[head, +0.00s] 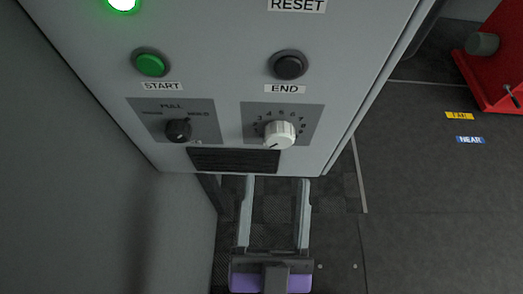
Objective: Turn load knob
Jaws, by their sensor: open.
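The load knob looks to be the white ribbed knob (279,135) on a dark plate with a numbered scale, at the lower right of the grey control panel (220,75). A dark pointer line shows on its face; the exact number it points to is too small to tell. My gripper (274,188) is below the panel in the head view, its two pale fingers spread apart and pointing up toward the panel's lower edge. Nothing is between the fingers. It appears apart from the knob.
A black selector knob (178,130) sits left of the white knob. Above are a green START button (151,64) and a black END button (289,65). A dark vent (233,160) lies below. A red object (495,60) stands at right on dark floor with FAR and NEAR labels.

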